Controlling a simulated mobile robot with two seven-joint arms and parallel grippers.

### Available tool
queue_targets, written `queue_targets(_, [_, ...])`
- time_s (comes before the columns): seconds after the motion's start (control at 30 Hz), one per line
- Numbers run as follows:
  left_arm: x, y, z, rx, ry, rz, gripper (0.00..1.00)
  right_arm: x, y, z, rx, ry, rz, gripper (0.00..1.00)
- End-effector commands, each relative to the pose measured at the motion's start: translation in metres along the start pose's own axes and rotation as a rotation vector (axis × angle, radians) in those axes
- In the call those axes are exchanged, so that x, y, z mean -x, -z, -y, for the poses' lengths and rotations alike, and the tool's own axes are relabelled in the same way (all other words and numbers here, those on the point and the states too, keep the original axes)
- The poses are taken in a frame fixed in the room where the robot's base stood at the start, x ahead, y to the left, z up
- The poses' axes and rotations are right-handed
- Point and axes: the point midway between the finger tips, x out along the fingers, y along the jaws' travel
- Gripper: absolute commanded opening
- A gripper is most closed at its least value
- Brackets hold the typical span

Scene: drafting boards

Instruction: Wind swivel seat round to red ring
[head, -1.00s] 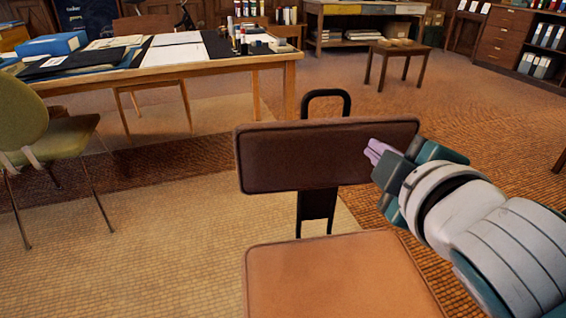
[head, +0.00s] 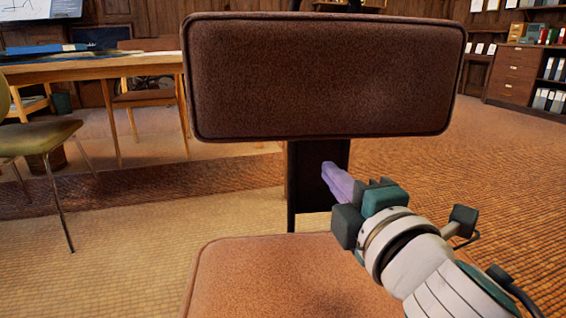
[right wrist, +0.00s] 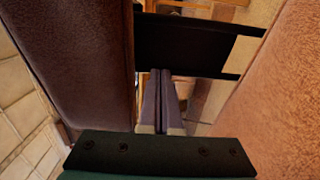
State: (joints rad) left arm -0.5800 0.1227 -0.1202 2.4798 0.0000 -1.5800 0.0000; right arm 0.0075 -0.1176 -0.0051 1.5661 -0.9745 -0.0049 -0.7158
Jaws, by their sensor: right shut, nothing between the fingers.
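The swivel seat has a brown padded backrest (head: 325,75) and a lighter brown seat pad (head: 275,275), joined by a dark upright bracket (head: 302,185). My right gripper (head: 328,172) is shut and empty, in the gap between backrest and pad, in front of the bracket. In the right wrist view its purple fingers (right wrist: 163,90) lie together, pointing at the black bracket (right wrist: 185,45); I cannot tell whether they touch it. The backrest (right wrist: 75,60) is on the left there and the seat pad (right wrist: 280,90) on the right. No red ring shows. My left gripper is not in view.
A green chair (head: 40,137) stands at the left. A wooden table (head: 100,66) stands behind it. Dark drawers (head: 515,72) and shelves are at the back right. The woven floor (head: 480,170) at the right is clear.

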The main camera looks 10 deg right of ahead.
Motion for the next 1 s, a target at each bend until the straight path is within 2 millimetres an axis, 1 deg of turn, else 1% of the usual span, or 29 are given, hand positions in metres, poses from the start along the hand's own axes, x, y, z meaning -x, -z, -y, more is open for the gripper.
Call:
queue_targets(0.3, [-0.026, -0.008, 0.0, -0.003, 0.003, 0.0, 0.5, -0.062, -0.001, 0.002, 0.0, -0.003, 0.001, 0.0])
queue_targets(0.47, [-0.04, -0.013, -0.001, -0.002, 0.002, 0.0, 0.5, -0.09, -0.001, 0.002, 0.001, -0.003, 0.001, 0.0])
queue_targets(0.5, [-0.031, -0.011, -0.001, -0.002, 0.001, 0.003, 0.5, -0.085, -0.01, -0.002, 0.005, 0.002, 0.004, 0.0])
queue_targets(0.53, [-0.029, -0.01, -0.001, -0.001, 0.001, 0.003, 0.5, -0.082, -0.015, -0.003, 0.006, 0.001, 0.004, 0.0])
queue_targets(0.7, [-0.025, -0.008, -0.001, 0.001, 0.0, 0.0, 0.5, -0.075, -0.033, -0.001, 0.002, 0.001, 0.003, 0.0])
queue_targets(0.8, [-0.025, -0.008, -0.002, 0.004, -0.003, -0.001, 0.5, -0.074, -0.037, -0.001, 0.0, 0.001, 0.002, 0.0])
queue_targets(1.0, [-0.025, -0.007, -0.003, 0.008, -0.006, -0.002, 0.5, -0.073, -0.038, -0.001, -0.002, 0.001, 0.001, 0.0])
